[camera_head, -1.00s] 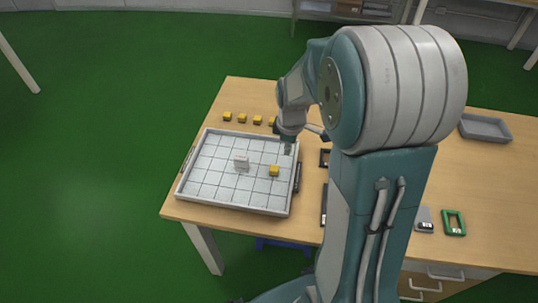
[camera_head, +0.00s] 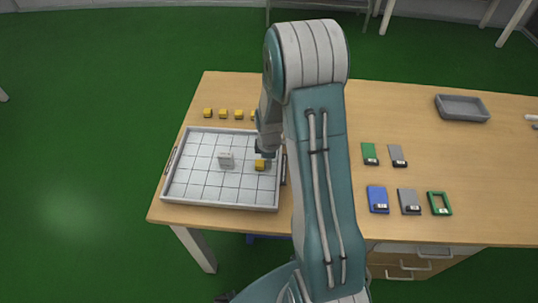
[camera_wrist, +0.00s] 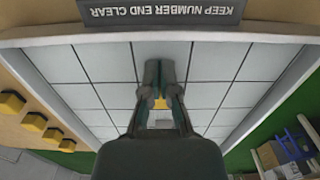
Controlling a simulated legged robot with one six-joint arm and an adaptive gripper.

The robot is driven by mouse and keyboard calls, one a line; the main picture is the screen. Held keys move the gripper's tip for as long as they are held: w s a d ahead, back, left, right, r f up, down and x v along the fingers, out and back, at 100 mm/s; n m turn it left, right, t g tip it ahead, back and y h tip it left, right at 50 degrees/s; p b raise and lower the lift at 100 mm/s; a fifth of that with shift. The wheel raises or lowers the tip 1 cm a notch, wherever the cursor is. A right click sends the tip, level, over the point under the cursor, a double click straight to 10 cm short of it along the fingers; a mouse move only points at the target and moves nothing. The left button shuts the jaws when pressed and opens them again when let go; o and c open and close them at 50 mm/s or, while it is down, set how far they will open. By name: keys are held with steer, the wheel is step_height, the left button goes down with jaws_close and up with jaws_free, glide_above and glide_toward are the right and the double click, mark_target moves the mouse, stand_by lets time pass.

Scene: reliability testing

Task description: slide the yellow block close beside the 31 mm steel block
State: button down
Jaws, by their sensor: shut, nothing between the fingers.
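The yellow block (camera_head: 260,165) sits inside the gridded tray (camera_head: 205,203), right of its middle. A pale grey block (camera_head: 226,160), which looks like the steel block, stands to its left with a clear gap between them; its size marking is unreadable. My gripper (camera_head: 262,153) is shut and empty, low over the tray just behind the yellow block; I cannot tell whether they touch. In the wrist view my gripper (camera_wrist: 161,70) has its fingers together, and a bit of the yellow block (camera_wrist: 160,103) shows between the finger links.
Several yellow blocks (camera_head: 223,113) stand in a row behind the tray. The tray's raised rim surrounds the work area. A plate (camera_wrist: 160,14) reads "KEEP NUMBER END CLEAR". Coloured cards and frames (camera_head: 378,199) and a grey bin (camera_head: 462,108) lie to the right.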

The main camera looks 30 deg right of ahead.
mark_target(247, 167)
steer(key=shift+f, duration=0.2)
steer(key=shift+a, duration=0.1)
steer(key=w+a, duration=0.1)
steer(key=a, duration=0.1)
steer(key=w+a, duration=0.1)
steer(key=a, duration=0.1)
steer(key=w+a, duration=0.1)
steer(key=a, duration=0.1)
steer(key=shift+w, duration=0.35)
